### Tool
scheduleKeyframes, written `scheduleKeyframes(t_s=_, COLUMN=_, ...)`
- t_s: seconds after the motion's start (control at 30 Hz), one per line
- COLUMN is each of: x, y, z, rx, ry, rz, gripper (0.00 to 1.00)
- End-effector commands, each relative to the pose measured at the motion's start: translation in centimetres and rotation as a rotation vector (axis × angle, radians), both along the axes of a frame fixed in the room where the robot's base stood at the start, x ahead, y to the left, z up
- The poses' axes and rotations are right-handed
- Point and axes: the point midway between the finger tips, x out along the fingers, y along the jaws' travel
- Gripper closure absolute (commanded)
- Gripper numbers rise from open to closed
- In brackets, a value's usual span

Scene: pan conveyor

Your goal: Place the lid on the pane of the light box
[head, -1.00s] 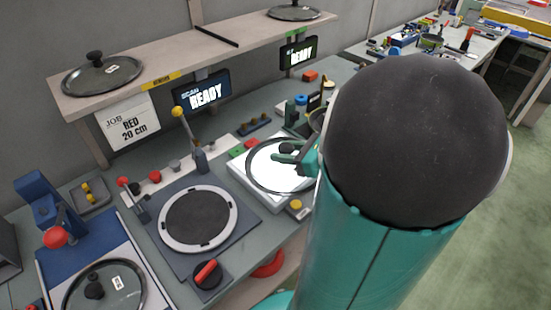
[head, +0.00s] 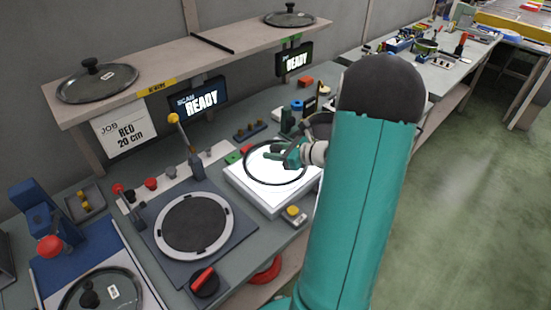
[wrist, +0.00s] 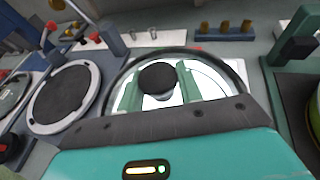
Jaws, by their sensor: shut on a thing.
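My gripper (head: 292,157) is shut on the black knob (wrist: 157,78) of a glass lid with a dark rim (head: 247,174). The wrist view shows a green finger on each side of the knob, with the lid's rim (wrist: 122,72) curving around behind. The lid looks level over the bright white pane of the light box (head: 262,198). I cannot tell whether its rim touches the pane or hangs just above it. My arm hides part of the light box's right side.
Left of the light box is a round dark plate in a pale ring (head: 194,225), with a lever (head: 185,145) behind it. Another lid (head: 97,292) lies at the front left. A shelf (head: 150,62) behind holds two lids (head: 97,80) (head: 290,16). A yellow button (head: 293,212) is at the box's front.

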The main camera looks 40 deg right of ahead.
Motion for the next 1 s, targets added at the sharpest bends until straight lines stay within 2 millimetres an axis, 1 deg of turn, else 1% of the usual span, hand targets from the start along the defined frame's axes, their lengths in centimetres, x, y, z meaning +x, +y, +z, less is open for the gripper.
scheduleKeyframes(t_s=0.03, x=0.0, y=0.0, z=-0.9, rx=0.005, ry=0.002, rz=-0.001, gripper=1.0)
scheduleKeyframes(t_s=0.1, x=-0.1, y=0.0, z=-2.0, rx=0.005, ry=0.002, rz=-0.001, gripper=1.0)
scheduleKeyframes(t_s=0.2, x=0.0, y=0.0, z=-2.9, rx=0.003, ry=0.0, rz=-0.001, gripper=1.0)
scheduleKeyframes(t_s=0.57, x=0.0, y=0.0, z=-3.2, rx=0.001, ry=-0.001, rz=0.0, gripper=1.0)
scheduleKeyframes(t_s=0.6, x=-0.1, y=0.0, z=-3.2, rx=0.001, ry=0.0, rz=0.0, gripper=0.59)
scheduleKeyframes(t_s=0.67, x=-0.1, y=0.0, z=-3.2, rx=0.001, ry=0.0, rz=0.0, gripper=0.47)
scheduleKeyframes(t_s=0.7, x=-0.1, y=0.0, z=-3.2, rx=0.001, ry=0.0, rz=0.0, gripper=0.43)
scheduleKeyframes(t_s=1.0, x=-0.1, y=0.0, z=-3.1, rx=0.0, ry=0.0, rz=0.0, gripper=0.43)
